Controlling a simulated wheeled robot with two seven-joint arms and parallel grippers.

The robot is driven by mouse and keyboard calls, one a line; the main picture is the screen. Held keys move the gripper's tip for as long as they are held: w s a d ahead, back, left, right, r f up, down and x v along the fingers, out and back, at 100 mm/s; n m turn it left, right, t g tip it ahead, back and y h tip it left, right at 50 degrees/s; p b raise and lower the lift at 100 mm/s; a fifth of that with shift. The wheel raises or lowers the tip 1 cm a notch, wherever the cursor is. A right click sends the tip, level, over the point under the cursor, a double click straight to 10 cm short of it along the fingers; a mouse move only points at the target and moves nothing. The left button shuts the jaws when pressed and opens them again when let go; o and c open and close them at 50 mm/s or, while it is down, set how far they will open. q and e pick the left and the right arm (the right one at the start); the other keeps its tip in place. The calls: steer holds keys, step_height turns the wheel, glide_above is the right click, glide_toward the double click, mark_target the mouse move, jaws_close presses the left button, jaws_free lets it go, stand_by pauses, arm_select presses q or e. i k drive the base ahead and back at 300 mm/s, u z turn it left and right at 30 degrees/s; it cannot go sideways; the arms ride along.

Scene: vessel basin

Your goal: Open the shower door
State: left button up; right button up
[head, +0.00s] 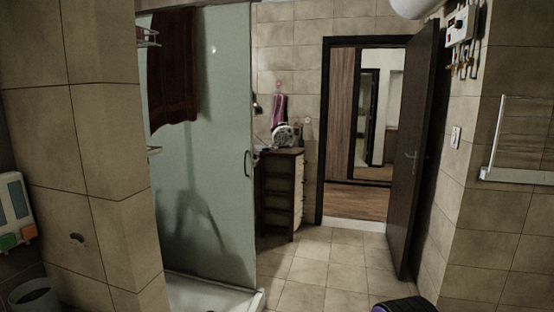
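The shower door (215,110) is a tall pale green, frosted glass panel at the left middle of the head view. Its dark vertical handle (247,164) is near the panel's right edge, about halfway up. The door looks shut, standing above a white shower tray (214,292). A dark reddish cloth (172,75) hangs at the upper part of the glass, and shadowy shapes show lower down. Neither of my grippers shows in this view.
A small dark-sided cabinet (278,192) stands just right of the shower. A brown room door (412,150) stands open at the right. The tiled floor (325,268) between is clear. A bin (35,297) and tiled wall (105,150) are at the left.

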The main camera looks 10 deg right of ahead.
mark_target(219, 145)
steer(key=z, duration=0.55)
steer(key=i, duration=2.6)
steer(key=z, duration=0.2)
